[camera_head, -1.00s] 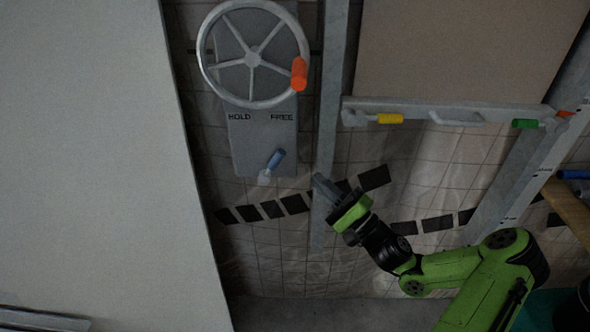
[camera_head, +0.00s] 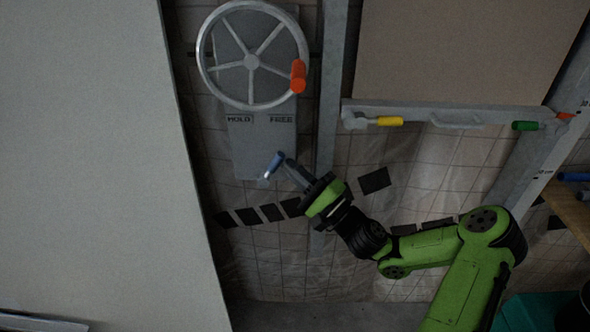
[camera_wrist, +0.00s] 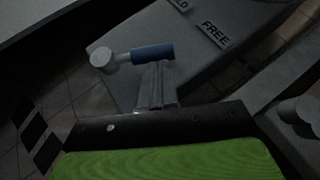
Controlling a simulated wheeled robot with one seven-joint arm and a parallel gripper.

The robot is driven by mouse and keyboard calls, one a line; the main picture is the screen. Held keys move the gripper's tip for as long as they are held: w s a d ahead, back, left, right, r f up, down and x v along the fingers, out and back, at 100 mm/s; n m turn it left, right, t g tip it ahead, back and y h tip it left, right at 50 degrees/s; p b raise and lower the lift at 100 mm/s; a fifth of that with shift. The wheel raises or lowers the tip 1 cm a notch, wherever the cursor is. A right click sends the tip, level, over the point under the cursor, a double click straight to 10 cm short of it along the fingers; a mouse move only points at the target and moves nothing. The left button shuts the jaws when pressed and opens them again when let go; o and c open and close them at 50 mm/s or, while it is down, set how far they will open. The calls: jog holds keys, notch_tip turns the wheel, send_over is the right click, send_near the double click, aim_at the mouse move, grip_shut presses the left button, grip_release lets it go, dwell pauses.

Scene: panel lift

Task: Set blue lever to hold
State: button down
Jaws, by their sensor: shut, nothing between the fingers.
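The blue lever (camera_head: 275,162) is on the lower part of a grey plate (camera_head: 262,140) marked HOLD on the left and FREE on the right. Its handle tilts up and to the right from its grey pivot, leaning toward the FREE side. My gripper (camera_head: 288,163) is shut with nothing in it, its fingertips right beside the handle, on its right. In the wrist view the blue handle (camera_wrist: 152,52) lies just beyond the fingertips (camera_wrist: 157,68); I cannot tell whether they touch it.
A grey handwheel (camera_head: 252,60) with an orange knob (camera_head: 298,76) is above the lever. A rail with a yellow handle (camera_head: 389,121) and a green handle (camera_head: 525,125) is at the right. A grey upright post (camera_head: 328,90) stands between. A large pale panel (camera_head: 90,150) fills the left.

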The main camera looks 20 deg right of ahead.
aim_at(283, 157)
jog(key=shift+a+r+p, duration=0.1)
jog(key=shift+r+p, duration=0.2)
jog(key=shift+p, duration=0.15)
jog(key=r+n+g+p, duration=0.1)
jog(key=p, duration=0.2)
jog(key=a+r+n+g+h+p, duration=0.1)
jog(key=p, duration=0.1)
jog(key=a+r+n+g+p, duration=0.1)
jog(key=p, duration=0.2)
jog(key=shift+w+n+g+p, duration=0.3)
jog(key=shift+w+g+p, duration=0.05)
jog(key=shift+g, duration=0.05)
jog(key=a+n+g+h+p, duration=0.1)
jog(key=p, duration=0.1)
jog(key=a+r+g+h+p, duration=0.1)
jog(key=p, duration=0.2)
jog(key=shift+w+n, duration=0.3)
jog(key=shift+n, duration=0.1)
jog(key=shift+w+a+n+g+h+p, duration=0.25)
jog(key=shift+a+n+g+h+p, duration=0.25)
jog(key=shift+a+g+h+p, duration=0.45)
jog(key=shift+d, duration=0.1)
jog(key=shift+w+a+f+p, duration=0.2)
jog(key=shift+a+p, duration=0.1)
jog(key=shift+p, duration=0.1)
jog(key=shift+a+t, duration=0.1)
jog(key=shift+t, duration=0.15)
jog(key=shift+r, duration=0.1)
